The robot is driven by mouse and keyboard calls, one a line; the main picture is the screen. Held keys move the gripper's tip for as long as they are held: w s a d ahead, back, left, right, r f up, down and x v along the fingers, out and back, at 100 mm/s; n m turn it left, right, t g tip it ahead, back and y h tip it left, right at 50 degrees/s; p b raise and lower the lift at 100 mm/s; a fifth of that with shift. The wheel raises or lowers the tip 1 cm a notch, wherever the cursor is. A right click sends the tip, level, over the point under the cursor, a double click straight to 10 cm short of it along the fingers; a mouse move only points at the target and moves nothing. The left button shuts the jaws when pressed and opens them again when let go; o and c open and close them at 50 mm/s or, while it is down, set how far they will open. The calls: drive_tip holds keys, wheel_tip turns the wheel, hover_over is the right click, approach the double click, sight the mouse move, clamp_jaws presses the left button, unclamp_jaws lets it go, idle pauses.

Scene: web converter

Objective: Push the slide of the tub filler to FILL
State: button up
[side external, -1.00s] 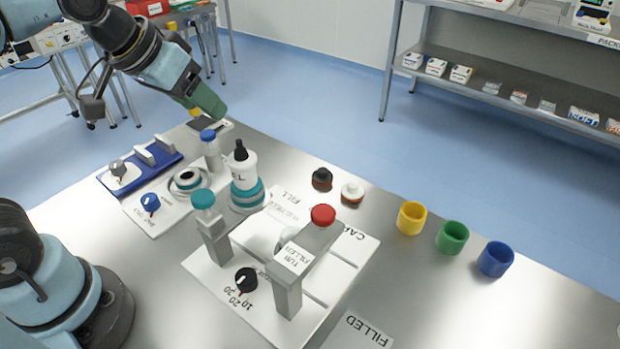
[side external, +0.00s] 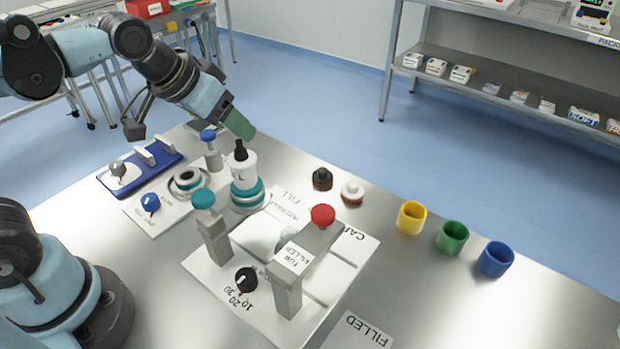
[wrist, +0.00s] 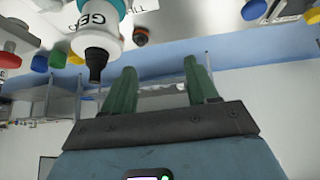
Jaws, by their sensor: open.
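The tub filler (side external: 290,262) stands on a white base plate (side external: 225,290) at the front middle of the bench. It has a grey arm with a red knob (side external: 323,215), a grey post with a teal knob (side external: 203,199), and a black dial (side external: 246,279) marked 10, 20, 30. I cannot tell which part is the slide or where it is set. My gripper (side external: 240,126) has green fingers and is above and behind the filler, near a white bottle (side external: 244,172). In the wrist view the gripper (wrist: 161,82) is open and empty, with the bottle's dark tip (wrist: 95,65) beside one finger.
A blue-knobbed post (side external: 209,137) and a blue tray (side external: 140,168) are at the back left. A black cap (side external: 322,178) and a white cap (side external: 352,191) lie behind the filler. Yellow (side external: 411,217), green (side external: 452,237) and blue (side external: 495,259) cups line the right.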

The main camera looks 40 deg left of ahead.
drive_tip(key=s+d+f+m+g, duration=0.1)
drive_tip(key=s+d+g, duration=0.2)
drive_tip(key=d+g, duration=0.7)
drive_tip(key=d+f+t, duration=0.1)
drive_tip(key=f, duration=0.2)
drive_tip(key=d+f+t, duration=0.1)
drive_tip(key=f, duration=0.3)
drive_tip(key=d+f+t, duration=0.1)
drive_tip(key=f, duration=0.3)
drive_tip(key=shift+w+f+y, duration=0.15)
drive_tip(key=shift+f+y, duration=0.1)
drive_tip(key=shift+y, duration=0.05)
wheel_tip(320, 180, up, 24)
drive_tip(key=w+d+m, duration=0.1)
drive_tip(key=w+d, duration=0.1)
drive_tip(key=d, duration=0.1)
drive_tip(key=shift+r, duration=0.15)
idle(0.3)
